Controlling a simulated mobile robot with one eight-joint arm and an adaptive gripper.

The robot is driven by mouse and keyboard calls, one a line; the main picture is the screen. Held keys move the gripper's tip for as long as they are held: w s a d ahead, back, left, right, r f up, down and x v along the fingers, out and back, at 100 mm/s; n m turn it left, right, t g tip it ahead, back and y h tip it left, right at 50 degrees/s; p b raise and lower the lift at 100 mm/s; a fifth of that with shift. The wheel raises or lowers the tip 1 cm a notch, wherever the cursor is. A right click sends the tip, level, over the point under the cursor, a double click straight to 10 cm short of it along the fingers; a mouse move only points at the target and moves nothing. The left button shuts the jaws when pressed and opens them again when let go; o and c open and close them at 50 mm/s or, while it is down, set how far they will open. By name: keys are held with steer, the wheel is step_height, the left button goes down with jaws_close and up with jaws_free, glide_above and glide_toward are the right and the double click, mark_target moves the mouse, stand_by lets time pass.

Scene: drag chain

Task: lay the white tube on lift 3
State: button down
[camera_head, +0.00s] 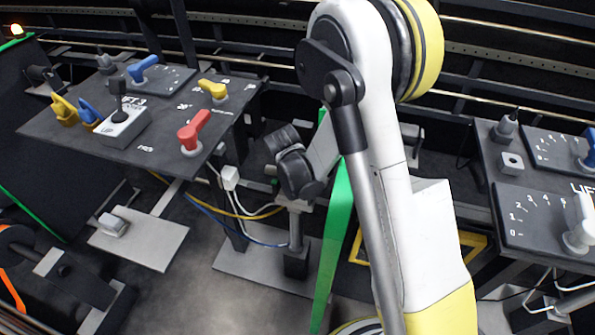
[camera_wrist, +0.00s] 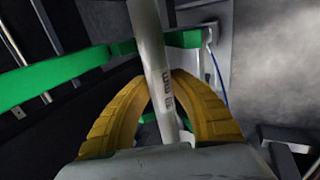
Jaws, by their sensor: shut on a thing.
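In the wrist view, my gripper (camera_wrist: 165,85) has its two yellow ribbed fingers closed on the white tube (camera_wrist: 157,62). The tube runs from the top edge down between the fingers, slightly tilted, with dark printed marks on its side. Its upper end is out of the picture. In the head view, the fingers and tube cannot be made out. The dark console marked lift 3 (camera_head: 73,137) stands at the left, carrying a small grey box with a black knob (camera_head: 122,125), a red handle (camera_head: 194,131), yellow handles (camera_head: 213,90) and blue handles (camera_head: 143,68).
A green bar (camera_head: 338,225) stands at mid-picture; green bars (camera_wrist: 55,78) also cross the wrist view. A second console (camera_head: 535,212) with dials and a white handle (camera_head: 580,225) is at the right. Cables (camera_head: 235,205) hang below the lift 3 console. Rails run along the back.

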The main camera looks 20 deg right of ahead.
steer(key=shift+f, duration=0.4)
steer(key=c, duration=1.2)
jaws_free()
steer(key=shift+o, duration=0.2)
steer(key=shift+r, duration=0.1)
steer(key=v, duration=1.2)
